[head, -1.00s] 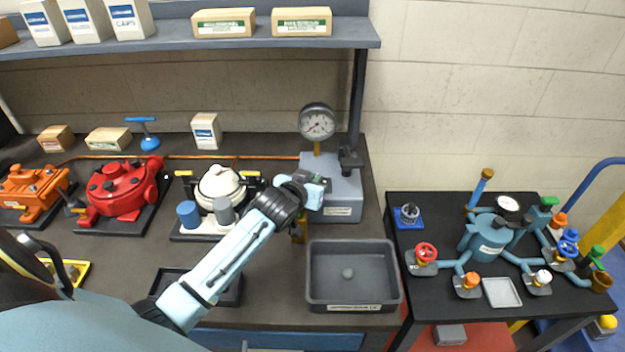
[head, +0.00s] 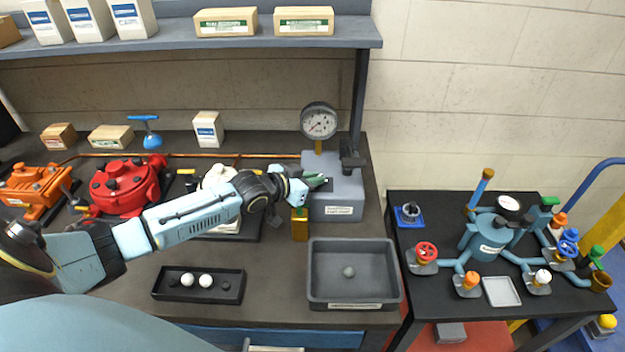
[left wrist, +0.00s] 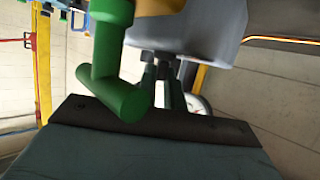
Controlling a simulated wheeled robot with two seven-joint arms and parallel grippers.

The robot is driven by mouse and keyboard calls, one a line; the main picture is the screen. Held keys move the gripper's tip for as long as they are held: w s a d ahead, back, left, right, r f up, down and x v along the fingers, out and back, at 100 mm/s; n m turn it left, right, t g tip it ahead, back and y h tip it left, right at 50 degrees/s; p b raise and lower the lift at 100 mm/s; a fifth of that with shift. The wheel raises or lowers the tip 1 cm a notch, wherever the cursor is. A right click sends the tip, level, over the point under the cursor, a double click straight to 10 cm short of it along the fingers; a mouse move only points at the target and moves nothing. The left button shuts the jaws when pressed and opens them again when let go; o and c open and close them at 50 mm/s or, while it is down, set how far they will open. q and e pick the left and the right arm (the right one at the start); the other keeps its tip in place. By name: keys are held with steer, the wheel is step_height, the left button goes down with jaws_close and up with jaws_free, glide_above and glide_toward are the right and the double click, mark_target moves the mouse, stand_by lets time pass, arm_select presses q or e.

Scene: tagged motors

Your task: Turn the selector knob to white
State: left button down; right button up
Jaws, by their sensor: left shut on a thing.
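A blue square plate with a dark round knob (head: 408,214), which looks like the selector knob, sits at the left back of the right-hand black table. Its setting is too small to read. My left gripper (head: 318,181) is far to its left, at the upper left of the grey gauge box (head: 345,197). Its dark green fingers also show in the left wrist view (left wrist: 162,85), close together with their tips at a grey surface. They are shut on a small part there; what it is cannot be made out. My right gripper is not in view.
A brass block with a green top (head: 299,224) stands just below my left gripper. A grey bin (head: 385,306) is in front. A black tray (head: 225,296) holds white and dark balls. The right table (head: 440,310) carries a blue valve assembly (head: 485,240).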

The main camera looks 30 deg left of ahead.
arm_select(q)
steer(key=shift+r, duration=0.1)
steer(key=c, duration=1.5)
jaws_free()
steer(key=shift+d, duration=0.1)
steer(key=shift+s, duration=0.1)
steer(key=v, duration=1.3)
steer(key=shift+p, duration=0.4)
steer(key=shift+r, duration=0.1)
